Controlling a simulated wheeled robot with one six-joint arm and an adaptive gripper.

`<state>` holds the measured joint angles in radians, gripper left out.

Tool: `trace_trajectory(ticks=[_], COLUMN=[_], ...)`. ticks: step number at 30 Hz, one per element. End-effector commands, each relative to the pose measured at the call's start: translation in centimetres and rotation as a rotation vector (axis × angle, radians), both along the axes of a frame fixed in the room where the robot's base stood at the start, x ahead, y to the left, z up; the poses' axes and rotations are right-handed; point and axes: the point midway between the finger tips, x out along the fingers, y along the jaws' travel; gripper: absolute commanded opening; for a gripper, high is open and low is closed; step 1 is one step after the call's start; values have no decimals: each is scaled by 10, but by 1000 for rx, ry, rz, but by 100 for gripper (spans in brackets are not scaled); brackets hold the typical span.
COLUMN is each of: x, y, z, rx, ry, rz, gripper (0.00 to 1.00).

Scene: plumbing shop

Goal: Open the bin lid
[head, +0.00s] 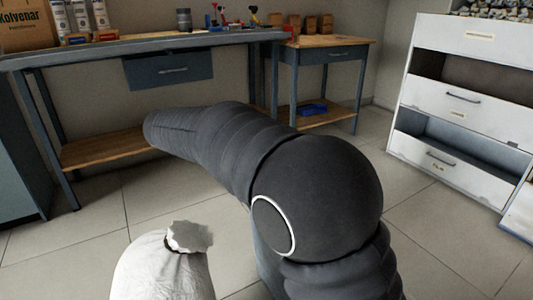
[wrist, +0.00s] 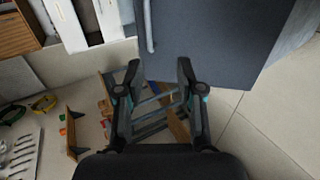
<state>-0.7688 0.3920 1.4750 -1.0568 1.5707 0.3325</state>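No bin with a lid can be made out for sure in either view. My gripper (wrist: 159,72) is open and empty in the wrist view, its two fingers apart. Beyond the fingertips is a large dark blue-grey panel (wrist: 215,40) with a pale bar-like handle (wrist: 149,28) near its left edge. I cannot tell whether this panel belongs to the bin. In the head view my arm crosses the middle, and the gripper does not show.
A workbench (head: 160,46) with a drawer stands at the back, a smaller wooden table (head: 330,41) beside it. A white cabinet (head: 462,72) with drawers is at right. A pale sack (head: 160,272) stands at the lower front.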

Motion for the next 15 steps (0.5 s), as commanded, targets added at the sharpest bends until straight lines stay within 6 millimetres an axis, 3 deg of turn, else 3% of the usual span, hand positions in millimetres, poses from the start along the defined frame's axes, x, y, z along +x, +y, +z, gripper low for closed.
trace_trajectory(ticks=[6,15], x=[-20,-32], y=[30,47], z=[18,29], rx=[0,0], ry=[0,2], rz=[1,0], gripper=[37,37])
